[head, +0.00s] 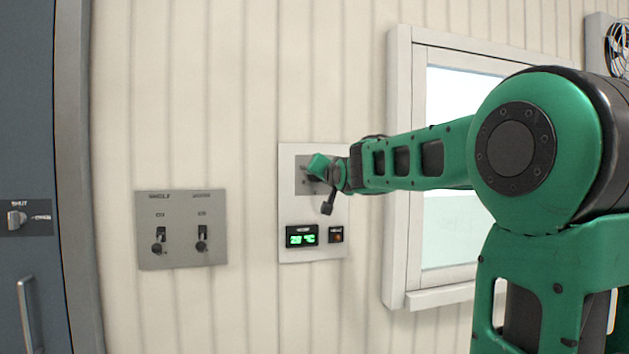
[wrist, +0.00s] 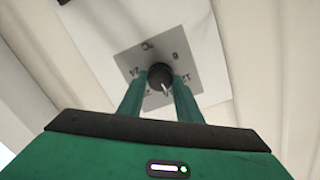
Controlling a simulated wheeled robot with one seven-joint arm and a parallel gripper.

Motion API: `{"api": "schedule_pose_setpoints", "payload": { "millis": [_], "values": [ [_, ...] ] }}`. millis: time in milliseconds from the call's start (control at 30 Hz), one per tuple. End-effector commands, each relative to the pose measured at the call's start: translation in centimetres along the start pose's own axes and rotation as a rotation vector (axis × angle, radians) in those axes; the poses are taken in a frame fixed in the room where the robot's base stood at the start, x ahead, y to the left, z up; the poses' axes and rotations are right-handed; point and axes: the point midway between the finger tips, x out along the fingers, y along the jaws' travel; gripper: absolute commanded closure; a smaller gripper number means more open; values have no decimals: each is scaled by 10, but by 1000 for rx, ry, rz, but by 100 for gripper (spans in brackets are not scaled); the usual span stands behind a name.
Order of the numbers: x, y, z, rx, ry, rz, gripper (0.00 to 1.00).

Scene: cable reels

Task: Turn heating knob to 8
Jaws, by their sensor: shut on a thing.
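The heating knob (wrist: 160,74) is dark and round, on a grey dial plate (wrist: 152,54) in the wrist view. A 24 is printed left of it, an 8 at its upper right and a 12 at its right. Its white pointer mark points down and slightly right, away from the 8, toward a partly hidden number. My gripper (wrist: 158,86) is shut on the knob, one green finger on each side. In the head view my gripper (head: 319,168) reaches the wall panel (head: 285,212) and hides the knob.
A grey switch panel (head: 182,252) with two toggles is to the left. A window (head: 397,170) is right, partly behind my arm. A blue door (head: 30,130) stands far left.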

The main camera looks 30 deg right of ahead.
Motion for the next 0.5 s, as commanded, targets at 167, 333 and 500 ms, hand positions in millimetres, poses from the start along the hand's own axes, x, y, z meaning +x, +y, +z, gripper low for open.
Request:
{"api": "schedule_pose_setpoints", "payload": {
  "millis": [167, 333, 500],
  "values": [
    [1, -1, 8, -166, -8, 7, 91],
    [1, -1, 8, -327, -2, 14, 91],
    [1, -2, 9, -488, 4, 19, 91]
  ]
}}
